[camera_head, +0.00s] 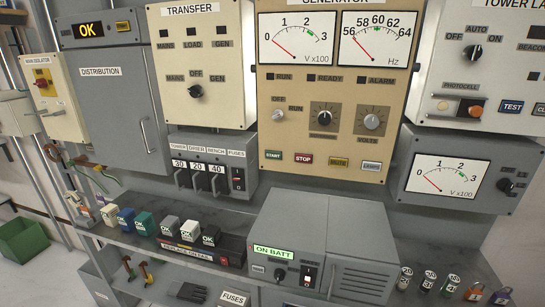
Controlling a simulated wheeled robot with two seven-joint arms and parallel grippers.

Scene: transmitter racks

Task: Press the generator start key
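The generator panel (334,105) is a cream cabinet on the wall in the upper middle. Its green START key (273,155) is at the lower left of the panel, with a red STOP key (304,158) beside it. Farther right in that row are a yellowish key (338,162) and a pale key (372,166). The volt and hertz needles rest at the low end. The RUN, READY and ALARM lamps look dark. Neither of my grippers is in the picture, and nothing covers the START key.
Below the panel, a grey box (350,219) lit ON BATT stands on the shelf. Breaker switches (200,178) are to its upper left, and relay blocks (145,224) line the shelf. Cylindrical fuses (428,281) and padlocks (474,291) are at the lower right. The space before the key row looks clear.

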